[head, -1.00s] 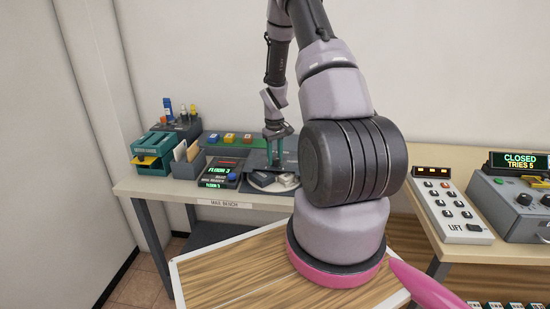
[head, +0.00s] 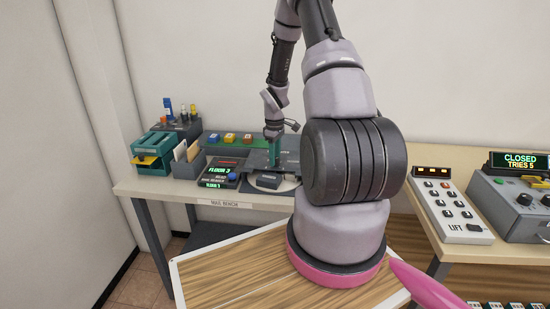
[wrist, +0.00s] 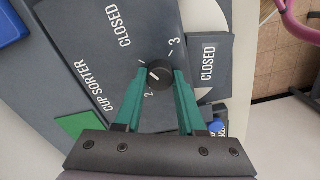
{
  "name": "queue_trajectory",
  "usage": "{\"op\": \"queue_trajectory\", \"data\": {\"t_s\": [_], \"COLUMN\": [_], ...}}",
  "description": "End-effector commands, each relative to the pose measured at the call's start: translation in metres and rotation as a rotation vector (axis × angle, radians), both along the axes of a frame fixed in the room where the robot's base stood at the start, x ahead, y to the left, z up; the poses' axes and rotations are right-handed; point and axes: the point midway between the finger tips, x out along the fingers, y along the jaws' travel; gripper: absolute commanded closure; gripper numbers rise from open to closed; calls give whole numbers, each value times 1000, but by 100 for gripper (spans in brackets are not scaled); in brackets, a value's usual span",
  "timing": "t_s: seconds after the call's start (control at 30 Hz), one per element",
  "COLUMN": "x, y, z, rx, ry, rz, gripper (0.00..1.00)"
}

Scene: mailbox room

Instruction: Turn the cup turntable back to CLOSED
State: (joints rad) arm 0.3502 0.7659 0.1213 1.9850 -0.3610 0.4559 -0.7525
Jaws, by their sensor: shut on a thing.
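The cup sorter (wrist: 110,62) is a dark grey panel, marked CLOSED, 2 and 3 around a round black knob (wrist: 160,74) with a white pointer line. My gripper (wrist: 161,76) has its teal fingers shut on the knob, one on each side. Beside the panel, a grey block (wrist: 208,62) printed CLOSED sits on the light round turntable (wrist: 237,88). In the head view my gripper (head: 274,162) stands upright over the sorter on the bench, with the grey block (head: 270,181) at the front, facing outward. The pointer's exact setting is hard to tell.
A blue item (wrist: 216,127) lies beside the right finger. On the mail bench (head: 150,188) stand a FLOOR 3 display (head: 215,172), a teal device (head: 152,152) and colored buttons. A LIFT panel (head: 452,212) is on the right bench. My arm hides the bench's right part.

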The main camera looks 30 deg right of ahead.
Motion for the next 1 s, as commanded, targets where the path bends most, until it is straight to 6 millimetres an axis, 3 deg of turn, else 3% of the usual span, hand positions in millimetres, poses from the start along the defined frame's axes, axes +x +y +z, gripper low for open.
{"op": "queue_trajectory", "data": {"t_s": [0.4,1.0], "x": [0,1], "y": [-1,-1], "z": [1,1], "rx": [-1,-1], "ry": [-3,-2], "rz": [160,220], "gripper": [100,100]}}
